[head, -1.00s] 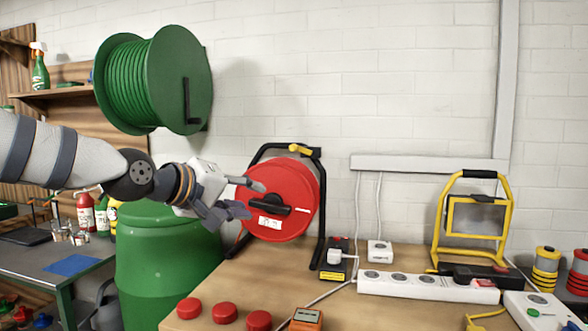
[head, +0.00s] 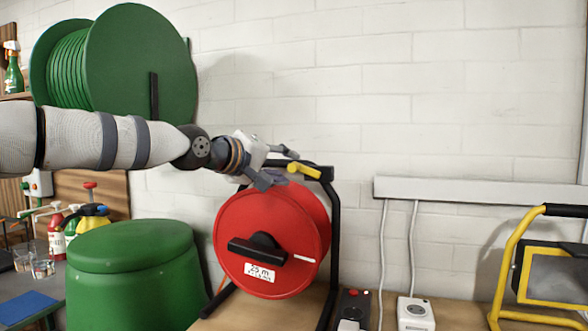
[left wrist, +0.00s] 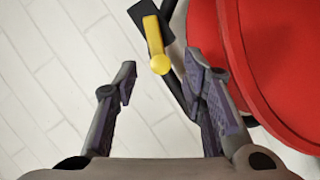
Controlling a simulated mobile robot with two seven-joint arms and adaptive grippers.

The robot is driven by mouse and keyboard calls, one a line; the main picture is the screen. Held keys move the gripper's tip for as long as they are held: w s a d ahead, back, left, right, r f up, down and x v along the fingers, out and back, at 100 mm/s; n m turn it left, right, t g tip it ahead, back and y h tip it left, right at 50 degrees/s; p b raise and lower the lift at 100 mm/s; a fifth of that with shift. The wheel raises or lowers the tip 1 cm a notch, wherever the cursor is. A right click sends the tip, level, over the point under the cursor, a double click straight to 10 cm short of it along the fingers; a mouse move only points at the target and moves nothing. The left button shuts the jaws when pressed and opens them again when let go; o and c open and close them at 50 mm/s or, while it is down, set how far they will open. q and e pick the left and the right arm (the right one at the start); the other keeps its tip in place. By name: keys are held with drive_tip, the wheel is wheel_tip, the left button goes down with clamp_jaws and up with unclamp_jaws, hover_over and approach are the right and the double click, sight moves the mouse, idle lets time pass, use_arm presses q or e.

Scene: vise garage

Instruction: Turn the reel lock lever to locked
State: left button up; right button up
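The red cable reel (head: 270,240) stands in a black frame on the wooden bench, its black crank handle (head: 257,250) on the front. The yellow lock lever (head: 304,170) sits on the black bar at the reel's top right. My left gripper (head: 282,168) is just left of the lever, above the reel's upper rim. In the left wrist view the gripper (left wrist: 165,90) is open and empty, and the yellow lever (left wrist: 160,62) with its black mount lies ahead, between the line of the two fingers. I cannot tell whether a finger touches it. My right gripper is out of view.
A large green reel (head: 140,65) hangs on the wall above my left arm. A green barrel (head: 130,270) stands left of the bench. A yellow-framed work lamp (head: 550,270) and a white socket (head: 415,314) are at the right.

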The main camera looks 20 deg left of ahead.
sight(291, 167)
use_arm(q)
drive_tip(key=x, duration=0.3)
drive_tip(key=shift+w+f+b, duration=0.1)
drive_tip(key=shift+f+b, duration=0.3)
drive_tip(key=shift+f, duration=0.05)
drive_tip(key=shift+w+d, duration=0.1)
drive_tip(key=shift+w, duration=0.15)
drive_tip(key=shift+r, duration=0.4)
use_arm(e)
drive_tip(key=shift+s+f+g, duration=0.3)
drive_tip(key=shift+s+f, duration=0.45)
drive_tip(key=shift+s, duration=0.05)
